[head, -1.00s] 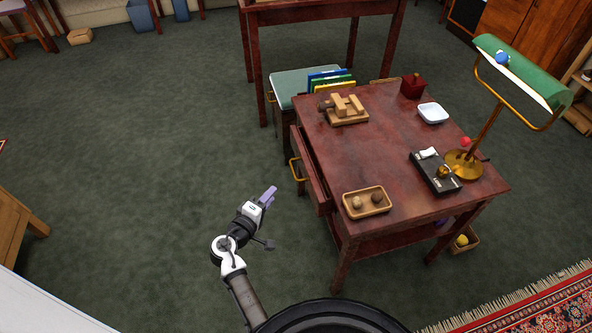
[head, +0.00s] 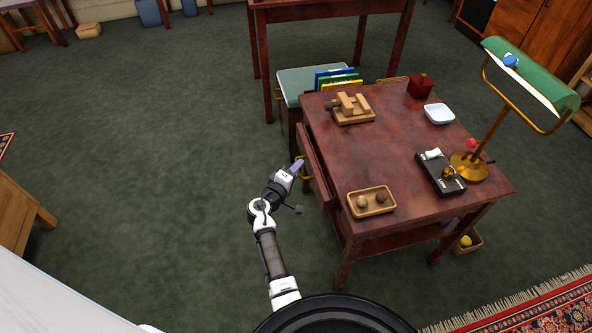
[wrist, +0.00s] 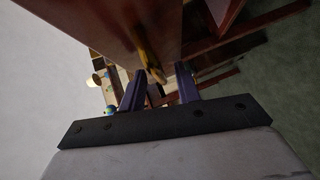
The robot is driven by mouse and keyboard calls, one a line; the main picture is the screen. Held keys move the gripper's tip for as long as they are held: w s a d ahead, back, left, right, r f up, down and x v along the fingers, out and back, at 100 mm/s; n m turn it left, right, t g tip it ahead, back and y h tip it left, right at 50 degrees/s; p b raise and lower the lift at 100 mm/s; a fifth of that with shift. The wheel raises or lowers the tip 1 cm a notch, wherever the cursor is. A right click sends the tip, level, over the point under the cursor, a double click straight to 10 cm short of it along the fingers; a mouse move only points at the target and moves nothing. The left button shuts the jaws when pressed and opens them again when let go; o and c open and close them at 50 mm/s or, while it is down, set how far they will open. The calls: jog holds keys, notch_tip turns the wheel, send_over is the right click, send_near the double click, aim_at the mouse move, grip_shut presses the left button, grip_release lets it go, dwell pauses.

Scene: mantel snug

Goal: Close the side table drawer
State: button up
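The side table (head: 385,150) is dark red wood. Its drawer (head: 313,168) stands partly out from the table's left side, with a brass handle (head: 301,170) on its front. My gripper (head: 297,166) is at that handle in the head view, its purple fingers overlapping the handle's outline. In the wrist view, my gripper (wrist: 160,86) is open, with a gap between its fingers. The brass handle (wrist: 150,65) shows near that gap, against the red drawer front (wrist: 115,25). I cannot tell whether the fingers touch the handle.
On the tabletop are a wooden tray (head: 371,201) with two round things, a black box (head: 440,173), a white dish (head: 439,114), a wooden block piece (head: 351,108) and a green lamp (head: 530,75). A cushioned stool (head: 305,85) stands behind the drawer.

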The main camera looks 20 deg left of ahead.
aim_at(309, 169)
grip_shut()
jog(key=w+d, duration=0.2)
jog(key=d, duration=0.1)
jog(key=shift+d+b, duration=0.1)
jog(key=shift+b, duration=0.3)
jog(key=shift+w+d+r, duration=0.1)
jog(key=shift+w+d, duration=0.15)
jog(key=shift+d, duration=0.05)
grip_release()
